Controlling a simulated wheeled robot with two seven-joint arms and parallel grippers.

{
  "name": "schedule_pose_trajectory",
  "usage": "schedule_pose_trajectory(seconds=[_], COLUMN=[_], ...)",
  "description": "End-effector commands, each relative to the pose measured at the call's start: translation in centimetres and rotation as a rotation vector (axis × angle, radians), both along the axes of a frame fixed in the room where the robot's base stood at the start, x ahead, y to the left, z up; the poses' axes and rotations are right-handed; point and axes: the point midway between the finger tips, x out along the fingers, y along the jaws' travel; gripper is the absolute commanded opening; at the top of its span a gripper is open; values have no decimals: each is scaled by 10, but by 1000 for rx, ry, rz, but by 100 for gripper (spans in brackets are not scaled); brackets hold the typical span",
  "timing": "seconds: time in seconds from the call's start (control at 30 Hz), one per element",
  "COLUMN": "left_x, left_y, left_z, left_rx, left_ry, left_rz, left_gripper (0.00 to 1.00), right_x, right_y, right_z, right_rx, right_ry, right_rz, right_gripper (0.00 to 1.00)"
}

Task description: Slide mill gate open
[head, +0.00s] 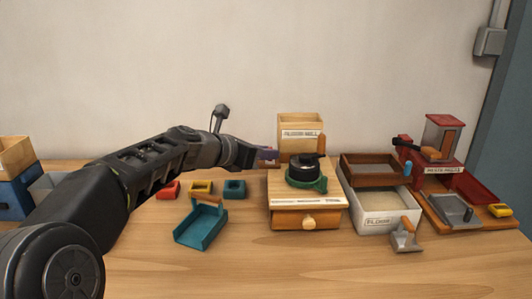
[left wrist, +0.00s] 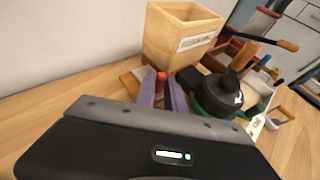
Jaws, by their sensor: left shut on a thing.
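The mill stands at the centre of the table. Its wooden hopper (head: 300,135) is at the back, a black grinder (head: 303,168) sits in a green ring (head: 307,184), and a drawer with a round knob (head: 308,222) is at the front. My left gripper (head: 268,154) reaches the hopper's left side. In the left wrist view its purple fingers (left wrist: 162,95) are shut on a small red gate knob (left wrist: 161,77), beside the hopper (left wrist: 182,37). The gate plate itself is mostly hidden. My right gripper is out of view.
Left of the mill lie a teal scoop tray (head: 201,226) and small red, yellow and teal blocks (head: 200,187). To the right stand a white flour bin (head: 385,211), a brown tray (head: 375,167) and a red pasta press (head: 440,165). The front table is clear.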

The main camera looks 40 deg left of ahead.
Motion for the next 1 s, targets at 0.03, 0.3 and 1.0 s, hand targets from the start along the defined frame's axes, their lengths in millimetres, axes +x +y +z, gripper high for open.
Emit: schedule_pose_trajectory(seconds=[0.03, 0.3, 1.0], left_x=[0, 0, -18], left_y=[0, 0, 24], left_z=[0, 0, -1], left_rx=[0, 0, 0], left_ry=[0, 0, 2], left_rz=[0, 0, 2], left_gripper=[0, 0, 16], right_x=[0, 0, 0], right_y=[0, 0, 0], right_z=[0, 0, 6], right_rx=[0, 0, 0], right_ry=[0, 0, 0], right_rz=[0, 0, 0], right_gripper=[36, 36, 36])
